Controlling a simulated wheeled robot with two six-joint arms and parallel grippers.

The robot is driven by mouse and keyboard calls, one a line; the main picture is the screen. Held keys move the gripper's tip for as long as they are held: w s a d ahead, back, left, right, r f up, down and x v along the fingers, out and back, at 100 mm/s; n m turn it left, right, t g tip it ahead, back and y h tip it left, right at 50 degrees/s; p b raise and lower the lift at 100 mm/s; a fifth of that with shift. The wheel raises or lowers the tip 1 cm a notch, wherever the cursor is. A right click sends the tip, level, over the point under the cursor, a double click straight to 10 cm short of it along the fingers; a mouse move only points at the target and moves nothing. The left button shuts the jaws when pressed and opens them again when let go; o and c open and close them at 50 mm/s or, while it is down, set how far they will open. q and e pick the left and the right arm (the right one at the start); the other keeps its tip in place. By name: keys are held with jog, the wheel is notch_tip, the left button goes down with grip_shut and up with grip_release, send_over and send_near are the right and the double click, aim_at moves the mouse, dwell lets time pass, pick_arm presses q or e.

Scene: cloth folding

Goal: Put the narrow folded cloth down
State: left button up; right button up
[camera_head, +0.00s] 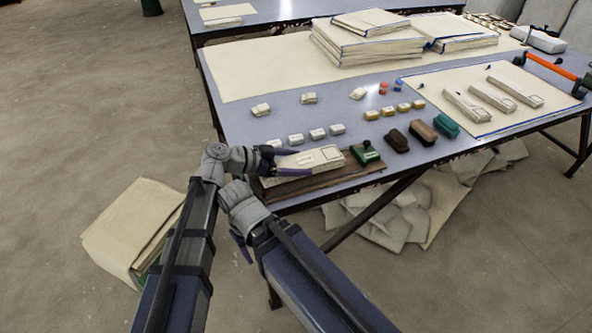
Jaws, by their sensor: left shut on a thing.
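The narrow folded cloth (320,157) is a cream strip with a stitched rectangle on its right part. It lies flat at the near edge of the table, on or just above a brown board (340,176). I cannot tell if it touches the board. My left gripper (307,162) reaches in from the left and is shut on the cloth's left part, its dark fingers along the near and far sides. My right gripper (240,250) is below and left of the cloth, off the table edge. It is partly hidden by its own wrist, and its opening is unclear.
A green block (365,154) stands right of the cloth. Brushes (423,131) and small white blocks (317,134) stand behind. Narrow cloths (466,106) lie on a pale sheet at right. Stacked cloths (365,45) stand at the back. Cloths (400,212) lie on the floor.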

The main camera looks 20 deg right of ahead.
pick_arm(q)
notch_tip(320, 180, down, 3)
jog(key=shift+a+r+b, duration=0.1)
jog(key=shift+r+b, duration=0.1)
jog(key=shift+b, duration=0.35)
jog(key=shift+r, duration=0.2)
jog(key=o, duration=1.4)
jog(key=shift+c, duration=0.2)
jog(key=shift+f, duration=0.15)
